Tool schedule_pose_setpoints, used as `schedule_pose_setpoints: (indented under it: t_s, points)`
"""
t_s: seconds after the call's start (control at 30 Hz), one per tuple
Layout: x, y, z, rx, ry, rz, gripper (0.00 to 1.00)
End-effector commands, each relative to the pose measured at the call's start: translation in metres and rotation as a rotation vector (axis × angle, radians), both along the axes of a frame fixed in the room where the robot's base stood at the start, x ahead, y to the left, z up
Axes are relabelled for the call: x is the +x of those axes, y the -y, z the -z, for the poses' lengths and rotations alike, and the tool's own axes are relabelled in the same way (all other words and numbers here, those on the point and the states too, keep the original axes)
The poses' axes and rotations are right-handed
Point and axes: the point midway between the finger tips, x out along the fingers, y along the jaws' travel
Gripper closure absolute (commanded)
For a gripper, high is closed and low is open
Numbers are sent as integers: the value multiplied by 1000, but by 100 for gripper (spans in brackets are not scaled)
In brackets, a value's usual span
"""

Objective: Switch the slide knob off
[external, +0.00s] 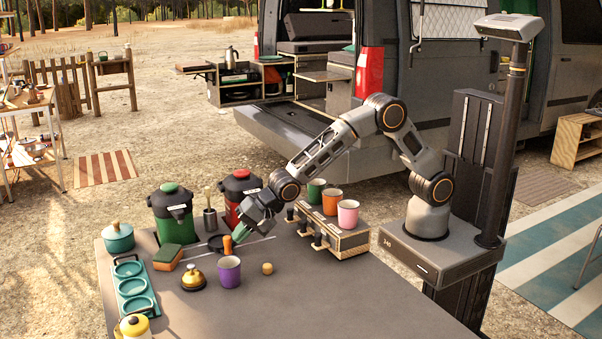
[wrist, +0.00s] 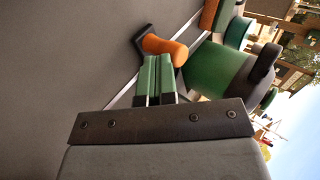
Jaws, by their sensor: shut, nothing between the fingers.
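The slide knob is an orange handle (external: 228,245) that stands on a thin light rail (external: 262,241) on the table. In the wrist view the orange handle (wrist: 163,47) sits on a dark base just beyond my fingertips. My gripper (external: 239,236) is low over the table, right beside the knob on its right in the external view. In the wrist view my green fingers (wrist: 155,59) are pressed together with nothing between them. Their tips are at or very near the handle; I cannot tell whether they touch. The rail's markings are not readable.
A green dispenser (external: 174,213) and a red dispenser (external: 240,190) stand behind the rail. A purple mug (external: 229,272), a gold bell (external: 194,280) and a sponge (external: 168,258) are in front. A box with several cups (external: 337,240) is to the right. The front-right tabletop is clear.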

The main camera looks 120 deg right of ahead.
Motion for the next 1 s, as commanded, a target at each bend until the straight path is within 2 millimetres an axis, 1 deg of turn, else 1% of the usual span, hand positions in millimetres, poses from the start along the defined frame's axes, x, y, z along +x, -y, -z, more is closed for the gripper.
schedule_pose_setpoints:
  t_s: [0.1, 0.3, 0.5, 0.6, 0.7, 1.0]
  points:
    - [22, 0, 4, -1, 3, -1, 100]
    - [62, 0, 2, 0, 3, -1, 100]
    - [93, 0, -1, 1, 1, -1, 100]
    - [103, 0, -1, 0, 1, -1, 100]
    - [108, 0, 0, 0, 1, -1, 100]
    - [111, 0, -1, 0, 6, -2, 100]
